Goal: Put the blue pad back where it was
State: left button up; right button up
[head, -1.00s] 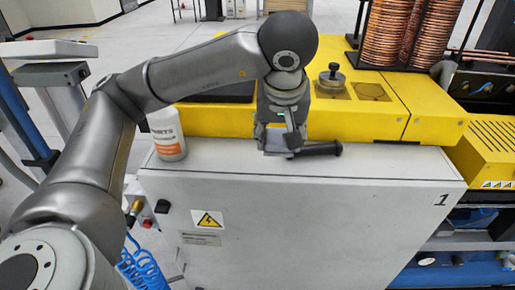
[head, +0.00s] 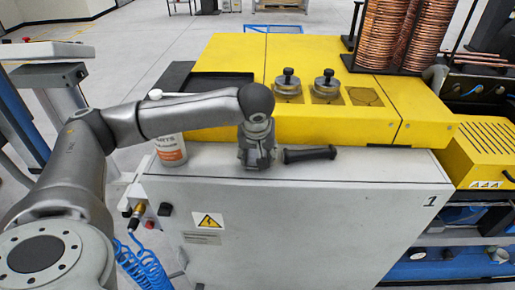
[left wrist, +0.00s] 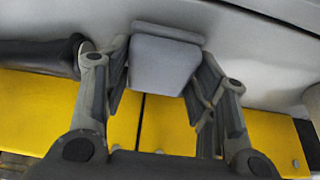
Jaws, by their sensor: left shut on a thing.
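My left gripper (head: 257,160) is low over the top of the light grey cabinet, just left of a black handle-shaped tool. In the left wrist view the gripper (left wrist: 163,85) has its two fingers on either side of a grey-blue pad (left wrist: 165,62) and is shut on it. The pad is mostly hidden behind the fingers in the head view. I cannot tell whether the pad touches the cabinet top. My right gripper is not in view.
The black tool (head: 308,154) lies right of the gripper; a white bottle (head: 170,148) with an orange label stands to its left. A yellow machine block (head: 380,128) with two metal knobs stands behind. The cabinet top (head: 390,165) is clear on the right.

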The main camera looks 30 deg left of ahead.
pick_arm(q)
jog(key=shift+f, duration=0.1)
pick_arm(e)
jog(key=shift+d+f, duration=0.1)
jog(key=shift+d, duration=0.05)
pick_arm(q)
jog(key=shift+f+b, duration=0.15)
jog(key=shift+b, duration=0.15)
jog(key=o, duration=1)
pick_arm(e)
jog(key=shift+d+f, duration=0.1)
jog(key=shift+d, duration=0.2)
pick_arm(q)
jog(key=shift+r, duration=0.2)
jog(key=shift+d+r, duration=0.1)
jog(key=shift+r, duration=0.1)
jog(key=b+v, duration=0.2)
jog(key=v, duration=0.9)
jog(key=shift+s+d+r, duration=0.1)
jog(key=shift+s+r, duration=0.05)
jog(key=shift+r, duration=0.15)
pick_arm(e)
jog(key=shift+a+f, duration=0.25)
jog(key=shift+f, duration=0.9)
